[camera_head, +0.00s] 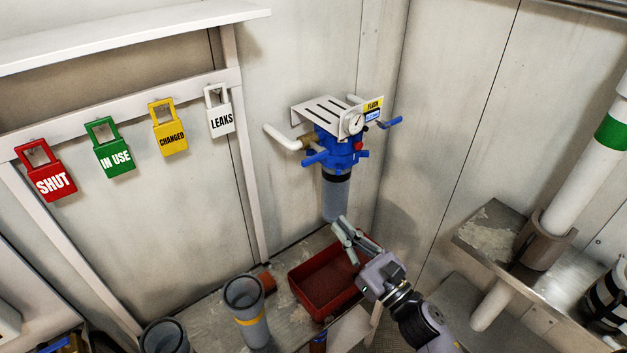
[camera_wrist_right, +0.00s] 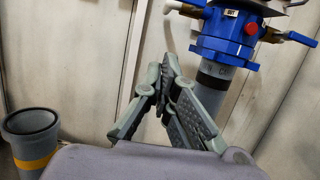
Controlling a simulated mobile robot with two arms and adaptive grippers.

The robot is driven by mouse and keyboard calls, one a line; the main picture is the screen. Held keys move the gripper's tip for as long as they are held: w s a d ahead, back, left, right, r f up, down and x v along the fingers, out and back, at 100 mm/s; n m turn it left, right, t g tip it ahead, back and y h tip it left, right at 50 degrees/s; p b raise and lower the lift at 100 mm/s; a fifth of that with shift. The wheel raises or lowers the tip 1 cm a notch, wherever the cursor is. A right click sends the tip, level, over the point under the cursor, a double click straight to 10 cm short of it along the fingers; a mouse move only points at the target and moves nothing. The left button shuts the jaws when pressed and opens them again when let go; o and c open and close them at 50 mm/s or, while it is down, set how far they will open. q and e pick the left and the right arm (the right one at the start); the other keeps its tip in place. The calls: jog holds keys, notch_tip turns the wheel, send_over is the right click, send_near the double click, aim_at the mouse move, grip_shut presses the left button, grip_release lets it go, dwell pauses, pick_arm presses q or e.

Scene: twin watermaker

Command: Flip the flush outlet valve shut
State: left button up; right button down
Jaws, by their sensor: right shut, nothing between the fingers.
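The blue flush filter unit (camera_head: 340,146) is mounted on the wall, with a grey cylinder (camera_head: 335,197) below its head. A blue lever handle (camera_head: 391,122) sticks out at its right, and another blue lever (camera_head: 316,158) at its lower left. In the right wrist view, a small "OUT" label (camera_wrist_right: 231,13) is on the blue head, with a lever (camera_wrist_right: 300,39) to the right. I cannot tell which lever is the outlet valve. My right gripper (camera_head: 343,224) is shut and empty, below and in front of the cylinder, apart from the levers. My left gripper is out of view.
A red tray (camera_head: 300,284) stands on the bench under the filter. A grey cup-like tube with a yellow band (camera_head: 251,321) stands left of it. A metal shelf with a white pipe (camera_head: 590,165) is at right. Coloured tags hang on the left rail (camera_head: 130,112).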

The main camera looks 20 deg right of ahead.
aim_at(313, 156)
jog(key=shift+w, duration=0.1)
jog(key=w+a+r+p, duration=0.3)
jog(key=w+r+p, duration=0.3)
jog(key=w, duration=0.3)
jog(key=shift+a+r+p, duration=0.15)
jog(key=shift+r+p, duration=0.05)
jog(key=shift+p, duration=0.45)
jog(key=shift+w, duration=0.1)
